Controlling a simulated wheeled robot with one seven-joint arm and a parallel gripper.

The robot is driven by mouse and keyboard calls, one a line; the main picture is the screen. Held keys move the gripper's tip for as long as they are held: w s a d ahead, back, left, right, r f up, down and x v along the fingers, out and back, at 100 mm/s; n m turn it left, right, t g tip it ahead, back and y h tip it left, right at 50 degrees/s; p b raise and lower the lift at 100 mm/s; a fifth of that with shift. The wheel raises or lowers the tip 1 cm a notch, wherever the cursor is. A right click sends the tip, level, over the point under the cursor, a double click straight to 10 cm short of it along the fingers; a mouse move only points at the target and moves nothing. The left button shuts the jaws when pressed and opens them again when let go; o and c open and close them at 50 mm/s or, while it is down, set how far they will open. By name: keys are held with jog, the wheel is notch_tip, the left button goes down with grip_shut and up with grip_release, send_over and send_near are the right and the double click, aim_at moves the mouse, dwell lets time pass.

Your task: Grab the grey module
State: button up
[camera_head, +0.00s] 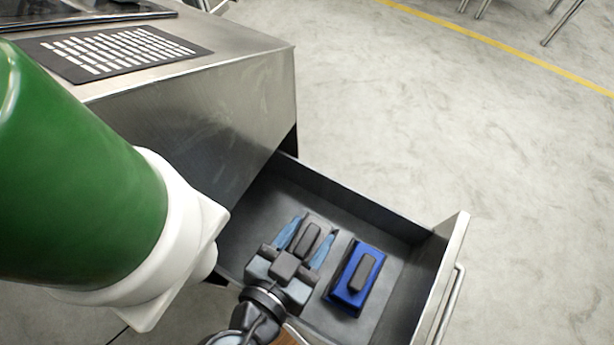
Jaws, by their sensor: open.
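The grey module (308,243) lies in the open drawer, with a raised dark bar on top. My gripper (313,228) is over it with the jaws open. One pale blue finger is on the left of the module and the other on its right. I cannot tell whether the fingers touch it. The gripper's body hides the module's near end.
A blue module (342,292) with a dark bar lies just right of my gripper in the drawer (392,262). The drawer's front panel (450,262) with its handle stands at the right. A metal cabinet (225,115) rises behind on the left.

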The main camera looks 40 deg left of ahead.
jog(key=shift+c, duration=0.2)
grip_shut()
dwell(0.3)
dwell(0.3)
